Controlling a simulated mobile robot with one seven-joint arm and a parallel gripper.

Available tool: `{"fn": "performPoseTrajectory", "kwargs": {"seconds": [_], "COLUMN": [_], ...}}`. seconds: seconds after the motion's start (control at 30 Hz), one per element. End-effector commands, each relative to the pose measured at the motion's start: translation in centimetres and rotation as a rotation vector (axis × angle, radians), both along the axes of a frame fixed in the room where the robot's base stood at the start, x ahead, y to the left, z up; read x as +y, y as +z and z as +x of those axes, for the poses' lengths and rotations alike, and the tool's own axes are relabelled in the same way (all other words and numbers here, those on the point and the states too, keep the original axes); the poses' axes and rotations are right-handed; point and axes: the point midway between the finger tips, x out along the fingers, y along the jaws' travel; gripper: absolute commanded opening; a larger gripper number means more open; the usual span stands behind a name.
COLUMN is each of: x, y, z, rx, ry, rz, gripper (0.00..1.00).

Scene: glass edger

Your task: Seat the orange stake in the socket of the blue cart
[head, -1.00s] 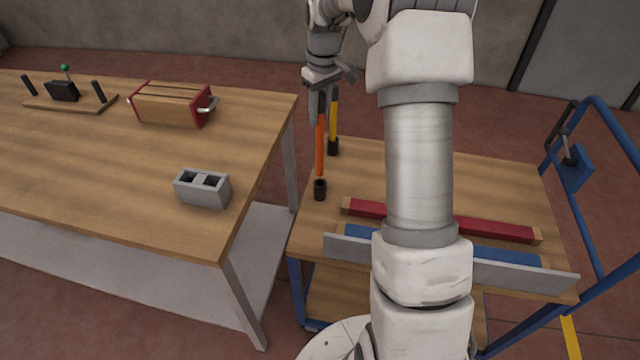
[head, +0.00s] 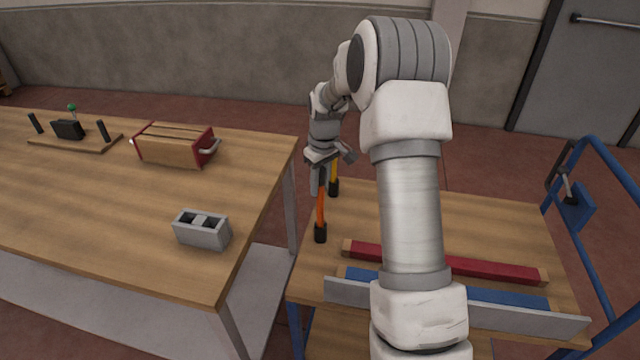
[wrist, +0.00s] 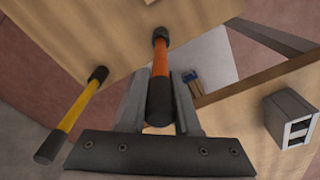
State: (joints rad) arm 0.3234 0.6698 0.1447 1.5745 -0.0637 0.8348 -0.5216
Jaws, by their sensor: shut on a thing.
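The orange stake (head: 320,207) is upright in my gripper (head: 318,190), which is shut on it. Its lower end meets the black socket (head: 320,233) near the left edge of the blue cart's wooden top (head: 480,220). How deep it sits inside is hidden. In the wrist view the orange stake (wrist: 160,64) runs between my gripper's fingers (wrist: 162,82), its black upper part nearest the camera, in line with the socket (wrist: 160,37). A yellow stake (head: 334,170) stands in another black socket (head: 333,188) just behind; it also shows in the wrist view (wrist: 76,108).
Red (head: 450,263) and blue (head: 490,297) bars lie on the cart behind a grey front rail (head: 540,318). The cart's blue handle (head: 610,180) is at right. A table (head: 90,220) at left holds a grey block (head: 202,231) and a red-ended wooden box (head: 172,146).

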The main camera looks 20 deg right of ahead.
Motion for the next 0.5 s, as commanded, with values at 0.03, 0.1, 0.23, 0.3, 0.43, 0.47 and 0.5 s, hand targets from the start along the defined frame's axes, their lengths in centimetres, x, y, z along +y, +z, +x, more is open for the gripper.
{"fn": "performPoseTrajectory", "kwargs": {"seconds": [0.03, 0.1, 0.23, 0.3, 0.43, 0.47, 0.5], "x": [0.01, 0.01, 0.01, 0.01, 0.01, 0.01, 0.0], "y": [-0.3, -0.2, -0.2, -0.2, -0.19, -0.18, -0.08], "z": [-0.01, -0.02, -0.03, -0.02, -0.02, -0.02, -0.02], "rx": [0.0, 0.001, 0.001, 0.001, 0.001, 0.001, 0.001], "ry": [0.0, 0.0, 0.0, 0.0, 0.0, 0.0, 0.0], "rz": [0.0, 0.0, 0.001, 0.001, 0.001, 0.001, 0.0], "gripper": [0.0, 0.41, 0.6, 0.6, 0.6, 0.6, 0.6]}}
